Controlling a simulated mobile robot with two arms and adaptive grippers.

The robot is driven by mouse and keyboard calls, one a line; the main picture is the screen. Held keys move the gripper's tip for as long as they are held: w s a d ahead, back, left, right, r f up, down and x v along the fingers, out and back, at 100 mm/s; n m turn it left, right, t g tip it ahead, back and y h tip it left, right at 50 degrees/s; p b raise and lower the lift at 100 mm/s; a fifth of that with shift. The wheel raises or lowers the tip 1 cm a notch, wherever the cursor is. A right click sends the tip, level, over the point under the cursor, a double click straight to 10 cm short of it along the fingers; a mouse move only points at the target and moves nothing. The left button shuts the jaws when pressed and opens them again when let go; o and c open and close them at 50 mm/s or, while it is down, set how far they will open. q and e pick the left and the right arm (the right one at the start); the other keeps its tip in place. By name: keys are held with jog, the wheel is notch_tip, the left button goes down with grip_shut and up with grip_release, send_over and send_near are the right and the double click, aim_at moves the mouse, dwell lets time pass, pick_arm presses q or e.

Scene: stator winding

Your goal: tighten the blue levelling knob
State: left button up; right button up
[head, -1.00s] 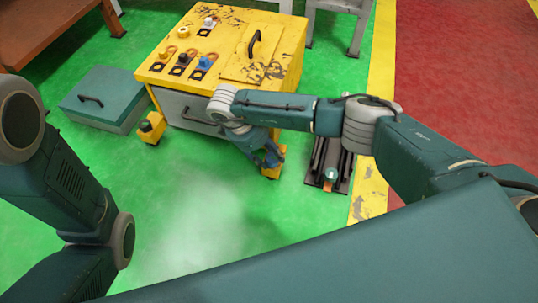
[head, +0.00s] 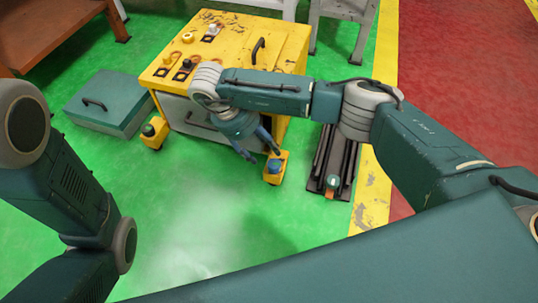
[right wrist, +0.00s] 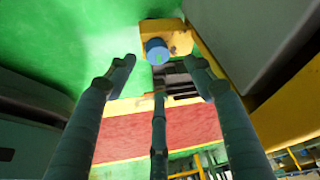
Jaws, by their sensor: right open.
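The blue levelling knob (head: 274,166) sits on a yellow foot (head: 273,179) at the near right corner of the yellow cabinet. My right gripper (head: 262,155) is beside it, up and to its left in the head view, with its fingers spread and empty. In the right wrist view the knob (right wrist: 157,50) shows on its yellow foot (right wrist: 180,40), ahead of the open fingers (right wrist: 160,72) and apart from them. My left gripper is out of view; only part of the left arm shows.
The yellow cabinet (head: 228,50) with several switches stands behind. A teal box (head: 105,95) lies left. Dark rails (head: 330,165) lie to the right. The green floor in front is clear.

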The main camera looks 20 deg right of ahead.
jog(key=v, duration=0.3)
jog(key=shift+r, duration=0.25)
dwell(0.4)
